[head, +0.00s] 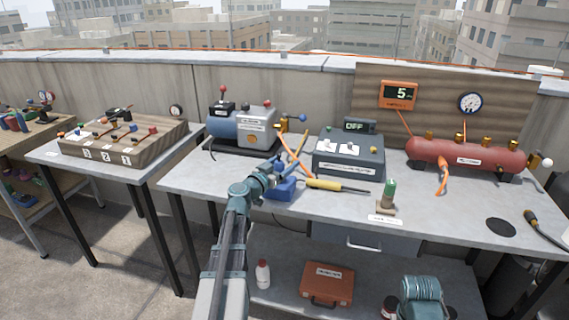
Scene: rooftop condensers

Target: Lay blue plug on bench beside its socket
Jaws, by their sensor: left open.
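My left gripper (277,168) is open over the left part of the grey bench (215,178), seen from behind. A blue block-shaped piece (283,190) lies on the bench beside and partly behind it. I cannot tell whether this is the blue plug or whether the jaws touch it. Yellow and orange hoses (297,150) pass just beyond the gripper. A wooden panel (125,142) with coloured plugs, cords and numbered labels stands on the table at left. I cannot make out a blue plug or its socket for sure. My right gripper is not in view.
A blue pump (232,127) stands behind the gripper. A dark unit (348,158) with an "OFF" display is right of it. A yellow-handled tool (338,186), a green-topped piece (389,193) and a red tank (467,157) are farther right. Bare bench lies at front left.

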